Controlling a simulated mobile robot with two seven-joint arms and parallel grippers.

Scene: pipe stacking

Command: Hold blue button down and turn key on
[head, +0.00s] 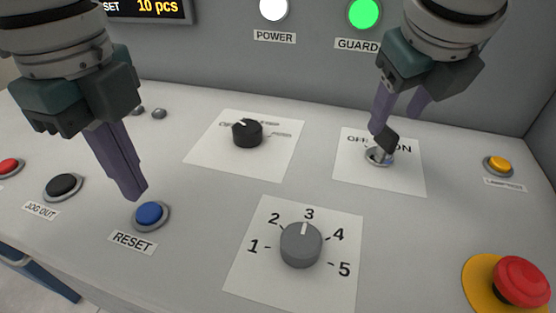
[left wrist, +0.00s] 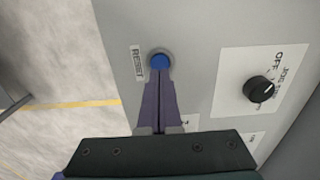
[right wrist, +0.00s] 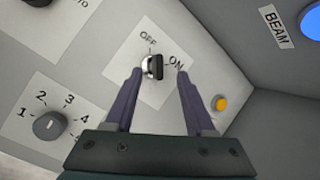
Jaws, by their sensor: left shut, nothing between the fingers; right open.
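The blue RESET button (head: 149,213) is on the sloped panel, left of centre. My left gripper (head: 136,196) is shut and empty, its fingertips right at the button in the head view. The button also shows just beyond those tips in the left wrist view (left wrist: 159,61); I cannot tell whether it is pressed. The black-headed key (head: 385,139) stands in its lock on the white OFF/ON plate (head: 405,181). My right gripper (head: 396,121) is open, with its fingertips on either side of the key. In the right wrist view the key (right wrist: 156,66) lines up roughly with OFF.
A grey 1–5 dial (head: 301,245) and a black selector knob (head: 247,132) lie between the arms. A red emergency stop (head: 521,281) is at front right, a yellow button (head: 498,166) at right. A black button (head: 63,186) is left of the blue one. The GUARD lamp (head: 364,13) glows green.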

